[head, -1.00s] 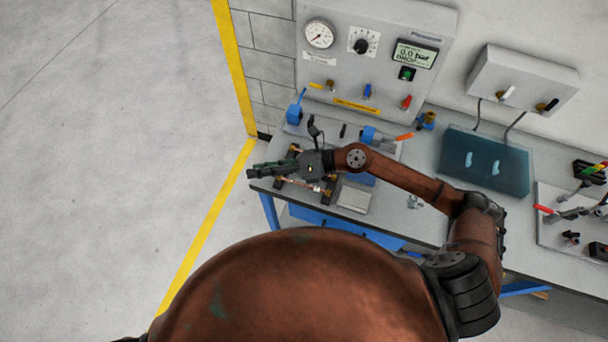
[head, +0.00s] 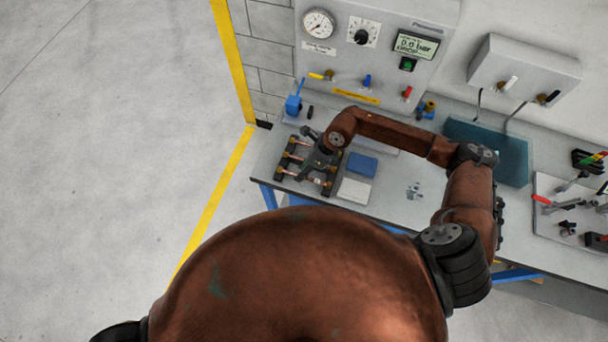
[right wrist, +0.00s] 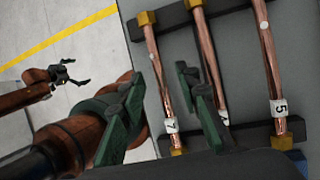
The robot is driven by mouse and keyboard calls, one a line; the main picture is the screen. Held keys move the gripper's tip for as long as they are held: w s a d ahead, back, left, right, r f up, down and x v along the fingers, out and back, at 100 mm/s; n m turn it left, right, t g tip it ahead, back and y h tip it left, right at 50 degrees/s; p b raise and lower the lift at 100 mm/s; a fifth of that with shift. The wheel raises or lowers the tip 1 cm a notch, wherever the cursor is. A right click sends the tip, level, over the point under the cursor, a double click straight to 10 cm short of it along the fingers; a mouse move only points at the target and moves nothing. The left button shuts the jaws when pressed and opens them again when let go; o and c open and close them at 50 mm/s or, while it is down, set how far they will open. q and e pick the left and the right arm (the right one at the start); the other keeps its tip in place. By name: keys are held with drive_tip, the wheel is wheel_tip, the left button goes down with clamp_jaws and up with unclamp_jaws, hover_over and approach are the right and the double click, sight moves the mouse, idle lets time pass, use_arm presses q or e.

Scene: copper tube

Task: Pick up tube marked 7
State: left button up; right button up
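The tube marked 7 (right wrist: 154,62) is a thin copper tube with brass ends and a white label. It lies across two dark rack bars (right wrist: 180,27) at the left of the rack in the right wrist view. My right gripper (right wrist: 161,72) is open, with one green finger on each side of this tube; I cannot tell whether they touch it. In the head view the right gripper (head: 313,165) points down over the rack and hides part of it. My left gripper (right wrist: 72,74) shows small in the right wrist view, open and empty over the floor.
A middle tube (right wrist: 209,62) lies close to the right finger, and a tube marked 5 (right wrist: 267,62) lies farther right. A blue block (head: 362,165) and a pale plate (head: 354,191) lie right of the rack. A panel with gauge (head: 319,24) stands behind.

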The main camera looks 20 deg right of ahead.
drive_tip(key=shift+a+f, duration=0.25)
drive_tip(key=shift+f, duration=0.3)
drive_tip(key=shift+c, duration=0.5)
clamp_jaws()
